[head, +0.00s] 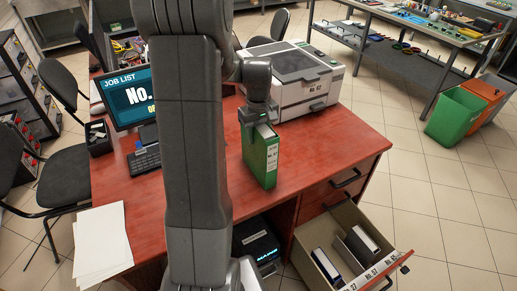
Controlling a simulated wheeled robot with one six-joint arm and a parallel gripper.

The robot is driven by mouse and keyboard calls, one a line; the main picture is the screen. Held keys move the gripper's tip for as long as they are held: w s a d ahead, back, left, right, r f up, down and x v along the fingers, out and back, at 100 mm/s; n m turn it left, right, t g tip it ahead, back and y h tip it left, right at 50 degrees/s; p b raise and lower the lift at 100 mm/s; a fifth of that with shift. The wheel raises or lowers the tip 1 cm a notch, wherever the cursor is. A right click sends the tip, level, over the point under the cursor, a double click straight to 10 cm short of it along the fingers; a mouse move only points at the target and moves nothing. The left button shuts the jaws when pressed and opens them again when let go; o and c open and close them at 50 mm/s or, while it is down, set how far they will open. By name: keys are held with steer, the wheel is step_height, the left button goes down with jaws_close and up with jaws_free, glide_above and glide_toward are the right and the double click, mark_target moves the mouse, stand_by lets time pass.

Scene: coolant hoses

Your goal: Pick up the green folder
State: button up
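The green folder (261,165) stands upright on the red desk (330,160), near its front edge. Its narrow side carries a white label. My gripper (262,124) points down at the folder's top edge, with its fingers by the upper part of the folder. From this angle I cannot tell whether the fingers are closed on it or only around it. I also cannot tell whether the folder's base touches the desk.
A printer (295,75) stands behind the folder. A monitor (130,98), keyboard (146,160) and papers (102,240) are at left. An open drawer (318,265) with binders juts out at lower right. Green (455,117) and orange bins stand farther right.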

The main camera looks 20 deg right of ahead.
jaws_close()
steer(key=shift+r, duration=0.15)
